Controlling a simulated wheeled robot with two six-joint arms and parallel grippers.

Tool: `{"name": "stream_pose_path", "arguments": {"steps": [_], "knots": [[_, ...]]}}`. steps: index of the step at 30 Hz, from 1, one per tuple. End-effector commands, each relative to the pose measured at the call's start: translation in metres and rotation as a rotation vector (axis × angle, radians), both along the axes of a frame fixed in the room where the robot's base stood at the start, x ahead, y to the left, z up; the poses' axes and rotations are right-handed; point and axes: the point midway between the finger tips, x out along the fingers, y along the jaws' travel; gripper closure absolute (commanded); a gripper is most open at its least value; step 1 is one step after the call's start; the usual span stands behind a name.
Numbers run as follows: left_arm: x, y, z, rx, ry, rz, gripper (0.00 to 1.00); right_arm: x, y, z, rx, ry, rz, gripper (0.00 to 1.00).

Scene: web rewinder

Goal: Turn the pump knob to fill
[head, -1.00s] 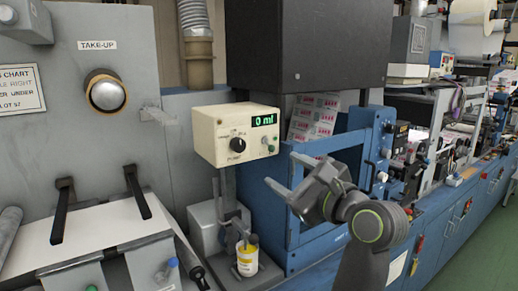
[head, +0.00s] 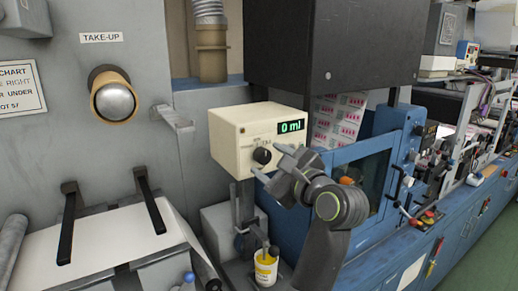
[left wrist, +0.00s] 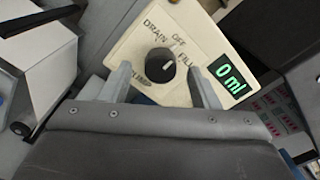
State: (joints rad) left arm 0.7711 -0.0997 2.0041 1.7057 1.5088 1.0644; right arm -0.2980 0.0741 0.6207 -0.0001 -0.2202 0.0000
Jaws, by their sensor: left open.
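The pump box (head: 228,143) is cream, with a black round knob (head: 262,156) and a green display (head: 291,127) reading 0 ml. In the left wrist view the knob (left wrist: 161,62) sits among the labels DRAIN, OFF and FILL; a fourth label is partly hidden by a finger. My right gripper is not in view.
A yellow-and-white can (head: 265,268) stands below the pump box. A blue machine frame (head: 345,165) lies close on the right, and the grey take-up panel with its round shaft (head: 113,97) is on the left. A grey bracket (head: 172,118) juts out left of the box.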

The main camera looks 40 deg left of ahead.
Motion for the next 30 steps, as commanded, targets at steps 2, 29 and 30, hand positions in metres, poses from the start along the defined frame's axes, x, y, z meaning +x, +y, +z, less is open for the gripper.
{"name": "stream_pose_path", "arguments": {"steps": [2, 29, 30], "knots": [[0.0007, 0.0033, 0.0012, 0.001, 0.000, -0.001, 0.45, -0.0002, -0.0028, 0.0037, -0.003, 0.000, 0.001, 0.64], [0.0016, 0.0058, -0.0002, 0.002, 0.006, -0.003, 0.89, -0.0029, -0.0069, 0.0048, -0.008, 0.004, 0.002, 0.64], [0.0016, 0.0058, -0.0002, 0.004, 0.010, -0.003, 0.89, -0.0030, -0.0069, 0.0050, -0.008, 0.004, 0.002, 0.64]]}}
